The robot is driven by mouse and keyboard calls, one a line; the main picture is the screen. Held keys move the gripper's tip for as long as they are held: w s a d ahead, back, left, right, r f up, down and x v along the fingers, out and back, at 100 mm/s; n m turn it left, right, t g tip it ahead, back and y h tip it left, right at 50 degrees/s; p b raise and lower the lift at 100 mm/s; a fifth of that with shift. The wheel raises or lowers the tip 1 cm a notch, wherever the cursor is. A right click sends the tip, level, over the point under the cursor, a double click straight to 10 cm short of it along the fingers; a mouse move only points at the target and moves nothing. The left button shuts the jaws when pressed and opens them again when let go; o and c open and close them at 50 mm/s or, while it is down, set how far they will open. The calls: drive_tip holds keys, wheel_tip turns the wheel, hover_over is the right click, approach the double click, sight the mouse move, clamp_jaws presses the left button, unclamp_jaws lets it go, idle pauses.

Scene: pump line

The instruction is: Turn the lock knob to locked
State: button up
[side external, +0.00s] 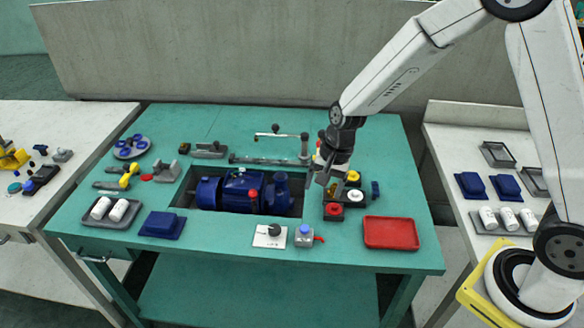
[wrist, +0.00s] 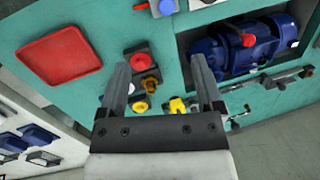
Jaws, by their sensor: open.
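A dark round knob (side external: 274,229) sits on a small white plate (side external: 264,242) at the front edge of the green bench; its markings are too small to read. In the wrist view only a sliver of a white plate (wrist: 197,4) shows at the top edge, and the knob is not clear there. My gripper (side external: 324,180) is above the bench, behind and to the right of the knob, apart from it. Its two fingers show spread and empty in the wrist view (wrist: 161,82), over the stand with red and yellow buttons (side external: 335,210).
A grey box with a blue button and red lever (side external: 304,237) stands just right of the plate. A red tray (side external: 391,232) lies further right. A blue motor (side external: 240,190) sits in a recess behind the plate. A raised rod fixture (side external: 303,148) stands at the back.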

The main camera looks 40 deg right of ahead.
sight(275, 228)
drive_tip(key=w+a+f+m+y, duration=0.2)
drive_tip(key=w+a+f+m, duration=0.3)
drive_tip(key=w+f+m, duration=0.2)
drive_tip(key=shift+w+a+f+m+g, duration=0.25)
drive_tip(key=shift+a+m+g, duration=0.05)
drive_tip(key=shift+g, duration=0.1)
drive_tip(key=shift+x, duration=3.9)
drive_tip(key=shift+a, duration=0.1)
drive_tip(key=shift+c, duration=0.2)
clamp_jaws()
